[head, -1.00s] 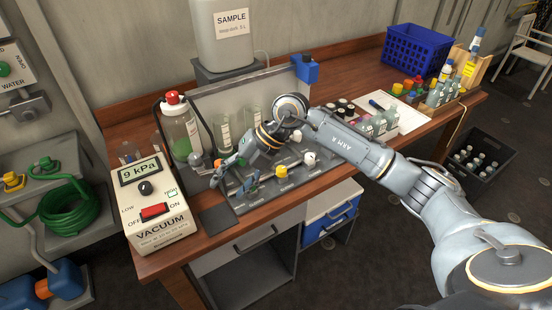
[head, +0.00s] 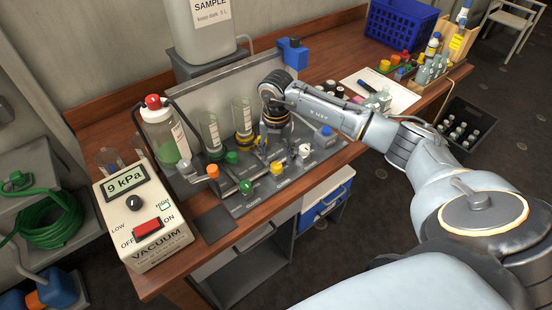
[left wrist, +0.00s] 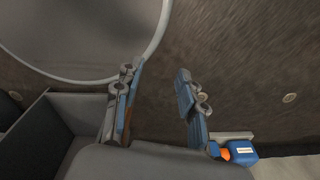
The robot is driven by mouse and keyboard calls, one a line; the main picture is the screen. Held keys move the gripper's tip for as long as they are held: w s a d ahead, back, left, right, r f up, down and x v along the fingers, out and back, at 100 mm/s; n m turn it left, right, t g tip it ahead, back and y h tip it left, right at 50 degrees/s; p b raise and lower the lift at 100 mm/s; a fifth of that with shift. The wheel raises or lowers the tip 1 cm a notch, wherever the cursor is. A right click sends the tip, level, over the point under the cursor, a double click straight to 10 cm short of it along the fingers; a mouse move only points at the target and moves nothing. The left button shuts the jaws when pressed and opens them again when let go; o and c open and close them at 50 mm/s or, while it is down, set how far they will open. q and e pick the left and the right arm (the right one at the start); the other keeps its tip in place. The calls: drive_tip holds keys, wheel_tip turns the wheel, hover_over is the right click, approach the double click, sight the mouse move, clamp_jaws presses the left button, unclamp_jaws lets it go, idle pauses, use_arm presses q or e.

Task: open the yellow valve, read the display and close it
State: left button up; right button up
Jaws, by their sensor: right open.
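The yellow valve knob (head: 277,168) sits in the front row of the grey manifold panel (head: 240,205), between a green knob (head: 246,187) and a white knob (head: 305,150). The display (head: 125,183) on the cream vacuum box reads 9 kPa. My right gripper (head: 270,147) points down over the panel, just behind the yellow knob; its fingers are small and partly hidden, it is open, and I cannot tell whether it touches anything.
A red-capped bottle (head: 162,135) and glass tubes stand behind the knobs. The vacuum box (head: 150,225) with its red switch stands at the bench's left. A blue crate (head: 400,25) and bottle racks stand at the back right. A dark pad (head: 213,224) lies at the front.

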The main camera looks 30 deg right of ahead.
sight(276, 165)
wheel_tip(276, 165, down, 3)
drive_tip(key=shift+s+f, duration=0.1)
drive_tip(key=shift+s, duration=0.05)
drive_tip(key=shift+f+p, duration=0.3)
drive_tip(key=c, duration=0.5)
use_arm(q)
drive_tip(key=shift+w+r, duration=0.25)
drive_tip(key=shift+w, duration=0.25)
drive_tip(key=shift+w+r, duration=0.25)
drive_tip(key=shift+w, duration=0.2)
use_arm(e)
clamp_jaws()
